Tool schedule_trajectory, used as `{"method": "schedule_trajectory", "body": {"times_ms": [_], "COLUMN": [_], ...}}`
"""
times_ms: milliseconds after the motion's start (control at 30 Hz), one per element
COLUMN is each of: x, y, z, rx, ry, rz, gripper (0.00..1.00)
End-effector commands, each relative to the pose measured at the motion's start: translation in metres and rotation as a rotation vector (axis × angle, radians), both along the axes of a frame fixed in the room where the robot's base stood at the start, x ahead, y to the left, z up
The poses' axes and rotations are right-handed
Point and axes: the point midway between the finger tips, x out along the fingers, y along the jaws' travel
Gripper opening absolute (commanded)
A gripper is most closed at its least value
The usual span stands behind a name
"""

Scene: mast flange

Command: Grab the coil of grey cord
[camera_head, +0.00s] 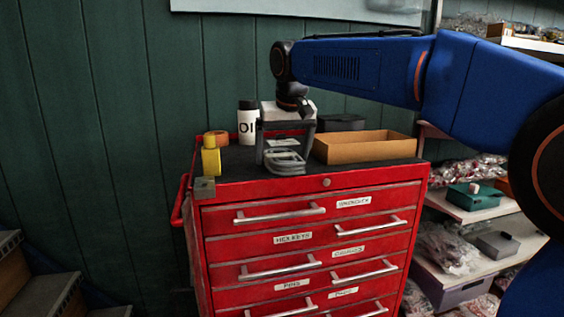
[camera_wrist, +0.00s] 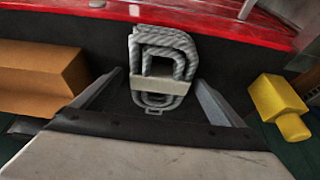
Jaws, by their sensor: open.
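The coil of grey cord (camera_head: 284,158) lies on the black top of the red tool cabinet, near its front edge. In the wrist view the coil (camera_wrist: 162,55) is an oblong bundle of grey rope with a pale band across its middle. My gripper (camera_head: 286,146) is above the cabinet top at the coil. In the wrist view my gripper (camera_wrist: 163,98) is open, with one finger to each side of the coil's nearer end. No contact between fingers and coil is visible. The gripper body partly hides what lies below it in the wrist view.
A brown open tray (camera_head: 362,158) stands right of the coil. A yellow bottle (camera_head: 211,160) and a white bottle with a black cap (camera_head: 247,128) stand left. A small grey block (camera_head: 204,187) sits at the front left corner. A dark case (camera_head: 341,123) is behind.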

Motion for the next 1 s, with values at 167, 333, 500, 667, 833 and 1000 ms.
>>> {"method": "schedule_trajectory", "body": {"times_ms": [167, 333, 500, 667, 833, 1000], "x": [0.002, 0.002, 0.002, 0.002, 0.002, 0.002], "y": [0.000, 0.000, 0.000, 0.000, 0.000, 0.001], "z": [-0.006, -0.005, -0.005, -0.005, -0.003, 0.007], "rx": [0.000, 0.000, 0.000, 0.000, 0.000, 0.001], "ry": [0.000, 0.000, 0.000, -0.001, -0.001, -0.002], "rz": [0.000, 0.000, 0.000, 0.000, 0.000, 0.000], "gripper": [0.92, 0.87, 0.47, 0.44, 0.44, 0.44]}}
